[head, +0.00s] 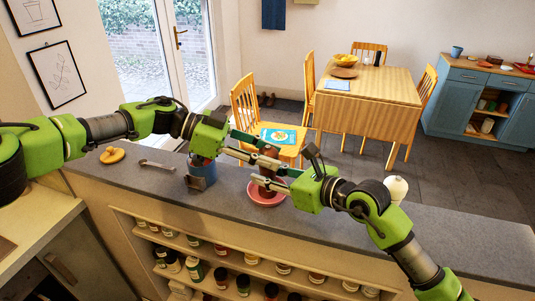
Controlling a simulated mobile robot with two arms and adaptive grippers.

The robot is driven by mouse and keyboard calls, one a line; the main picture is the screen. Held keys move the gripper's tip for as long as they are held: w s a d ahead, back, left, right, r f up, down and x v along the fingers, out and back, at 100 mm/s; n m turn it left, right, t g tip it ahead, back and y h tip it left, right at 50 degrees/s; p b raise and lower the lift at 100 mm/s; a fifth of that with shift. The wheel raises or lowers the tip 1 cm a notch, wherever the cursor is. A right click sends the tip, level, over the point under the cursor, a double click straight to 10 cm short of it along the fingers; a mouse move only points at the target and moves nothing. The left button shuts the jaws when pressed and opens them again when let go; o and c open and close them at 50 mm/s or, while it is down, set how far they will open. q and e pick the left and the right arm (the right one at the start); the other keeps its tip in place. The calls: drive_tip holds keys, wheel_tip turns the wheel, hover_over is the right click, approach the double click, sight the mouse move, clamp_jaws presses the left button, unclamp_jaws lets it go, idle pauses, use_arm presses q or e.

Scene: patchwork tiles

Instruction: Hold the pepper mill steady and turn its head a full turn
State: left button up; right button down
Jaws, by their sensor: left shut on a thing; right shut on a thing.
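The pepper mill (268,172) is reddish brown and stands about upright between my two grippers. It is partly hidden by their fingers. Its lower end is at the pink bowl (267,198) on the grey counter; I cannot tell whether it touches the bowl. My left gripper (264,151) comes in from the left and is shut on the mill's upper part. My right gripper (262,172) comes in from the right and is shut on the mill lower down. The exact finger contacts are too small to see.
A blue container (203,172) stands left of the bowl. A metal utensil (157,165) and an orange-yellow item (112,155) lie farther left on the counter (330,214). A white object (397,188) stands behind my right arm. Shelves with several jars are below.

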use_arm(q)
drive_tip(key=shift+w+m+g, duration=0.1)
drive_tip(key=shift+m+g, duration=1.1)
drive_tip(key=shift+g, duration=0.2)
drive_tip(key=o, duration=1.2)
drive_tip(key=shift+c, duration=0.2)
drive_tip(key=shift+a, duration=0.1)
drive_tip(key=v, duration=0.7)
drive_tip(key=shift+r, duration=0.15)
drive_tip(key=shift+a, duration=0.1)
